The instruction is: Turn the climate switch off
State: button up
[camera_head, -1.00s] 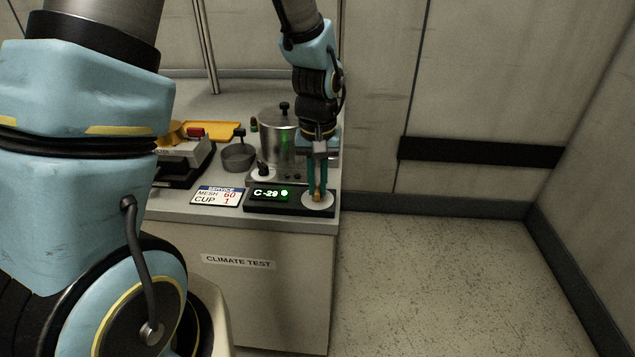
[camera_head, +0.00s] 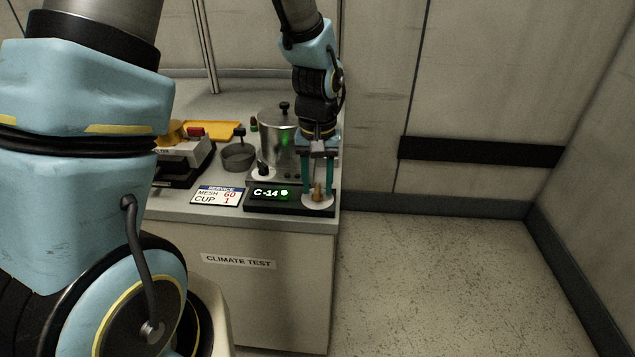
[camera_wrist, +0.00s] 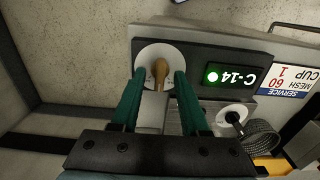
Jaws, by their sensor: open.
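The climate switch is a small tan knob (camera_head: 317,192) on a white round dial (camera_head: 318,201) at the right end of a black panel (camera_head: 262,206). The panel's display (camera_head: 270,193) reads C-14 beside a lit green dot. My gripper (camera_head: 318,196) points down over the dial with its teal fingers apart. In the wrist view the knob (camera_wrist: 160,73) stands between the two fingertips, with a gap visible on each side. I cannot tell whether the fingertips touch the dial.
A metal pot (camera_head: 279,145) and a black knob on a white dial (camera_head: 263,171) stand behind the panel. A service card (camera_head: 217,196) lies to its left, and a dark mesh cup (camera_head: 238,157) is further back. The floor to the right of the cabinet is clear.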

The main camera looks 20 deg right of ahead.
aim_at(317, 188)
notch_tip(317, 188, up, 11)
jog(key=b, duration=0.1)
jog(key=shift+b, duration=0.3)
jog(key=shift+a+f, duration=0.1)
dwell(0.4)
jog(key=a+f+n, duration=0.2)
jog(key=a, duration=1)
jog(key=a+f+n+t, duration=0.1)
jog(key=a+f, duration=0.1)
jog(key=a, duration=1.1)
jog(key=shift+w+a+n+t, duration=0.15)
jog(key=shift+w+n+t, duration=0.15)
jog(key=shift+w+n, duration=0.1)
